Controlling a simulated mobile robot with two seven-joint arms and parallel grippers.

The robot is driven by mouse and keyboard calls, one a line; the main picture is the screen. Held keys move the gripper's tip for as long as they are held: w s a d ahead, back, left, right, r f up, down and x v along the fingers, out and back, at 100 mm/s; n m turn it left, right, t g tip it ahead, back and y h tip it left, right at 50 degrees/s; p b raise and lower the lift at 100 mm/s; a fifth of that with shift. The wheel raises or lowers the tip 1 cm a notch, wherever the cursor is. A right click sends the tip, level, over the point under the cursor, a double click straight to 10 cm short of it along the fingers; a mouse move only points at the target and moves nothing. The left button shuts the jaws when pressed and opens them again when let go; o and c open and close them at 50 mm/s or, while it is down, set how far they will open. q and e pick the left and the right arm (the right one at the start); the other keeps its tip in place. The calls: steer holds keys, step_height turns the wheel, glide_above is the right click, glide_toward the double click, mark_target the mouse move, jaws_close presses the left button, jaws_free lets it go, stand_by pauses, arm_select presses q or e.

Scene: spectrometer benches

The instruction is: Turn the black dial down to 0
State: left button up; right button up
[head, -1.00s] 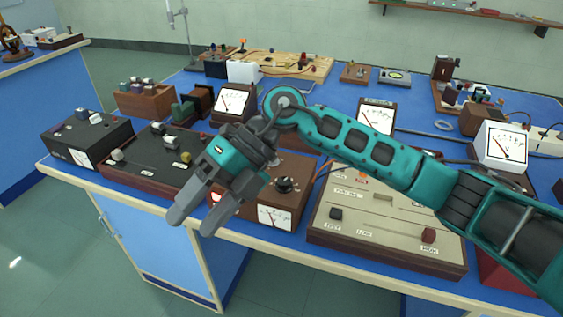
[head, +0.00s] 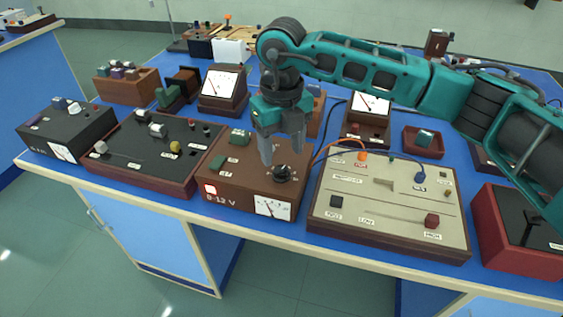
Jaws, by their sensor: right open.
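I cannot tell whether the fingers touch the dial. The dial's setting is too small to read. My left gripper is not in view.
A beige panel box (head: 387,213) with sliders and wires stands close on the right, and a red box (head: 520,235) beyond it. A dark panel box (head: 148,150) adjoins on the left. Meters (head: 222,88) stand behind. The blue bench (head: 275,232) has a narrow free front strip.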

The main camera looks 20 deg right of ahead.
mark_target(282, 169)
step_height(282, 169, down, 5)
steer(key=shift+r, duration=0.1)
stand_by(0.3)
steer(key=c, duration=1)
